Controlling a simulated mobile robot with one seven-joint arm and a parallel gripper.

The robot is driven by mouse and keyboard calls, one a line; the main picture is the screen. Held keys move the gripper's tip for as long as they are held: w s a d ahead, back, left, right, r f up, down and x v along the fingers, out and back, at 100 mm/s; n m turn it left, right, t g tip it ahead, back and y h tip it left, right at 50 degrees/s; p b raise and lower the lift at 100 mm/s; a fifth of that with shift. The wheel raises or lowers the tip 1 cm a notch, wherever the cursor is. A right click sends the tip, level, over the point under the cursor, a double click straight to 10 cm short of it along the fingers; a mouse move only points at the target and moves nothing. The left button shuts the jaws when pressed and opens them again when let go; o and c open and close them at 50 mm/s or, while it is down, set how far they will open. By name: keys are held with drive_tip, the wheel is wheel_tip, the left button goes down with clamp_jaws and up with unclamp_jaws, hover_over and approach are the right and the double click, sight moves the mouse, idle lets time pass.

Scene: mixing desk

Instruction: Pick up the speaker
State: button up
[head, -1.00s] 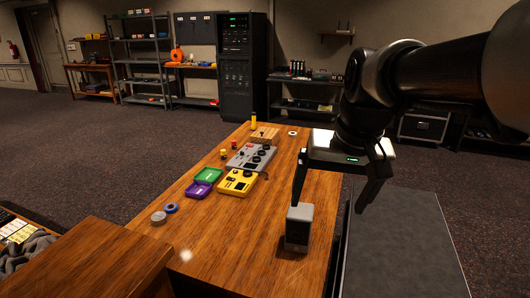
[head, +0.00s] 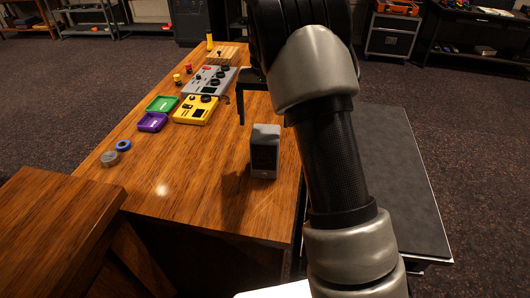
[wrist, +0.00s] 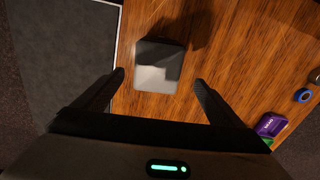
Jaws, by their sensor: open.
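The speaker (head: 265,152) is a small grey box with a dark front, standing upright on the wooden desk (head: 205,215) near its right edge. In the wrist view the speaker (wrist: 158,66) lies ahead of my gripper (wrist: 160,82), between the lines of its two fingers but apart from them. The fingers are spread wide with nothing between them. In the head view one finger of my gripper shows above and behind the speaker, to its left; my arm hides the rest.
Tape rolls (head: 123,145) lie near the left edge. A dark flat surface (head: 390,150) adjoins on the right. The desk around the speaker is clear.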

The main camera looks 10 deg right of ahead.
sight(264, 132)
wheel_tip(264, 132, down, 8)
drive_tip(key=shift+f, duration=0.2)
drive_tip(key=shift+s+d+f+b, duration=0.1)
drive_tip(key=shift+s+f+b, duration=0.1)
drive_tip(key=shift+f, duration=1.1)
drive_tip(key=shift+s+d+f+b, duration=0.1)
drive_tip(key=shift+f+b, duration=0.05)
drive_tip(key=shift+f, duration=1.15)
drive_tip(key=shift+w+r, duration=0.1)
drive_tip(key=c, duration=1.6)
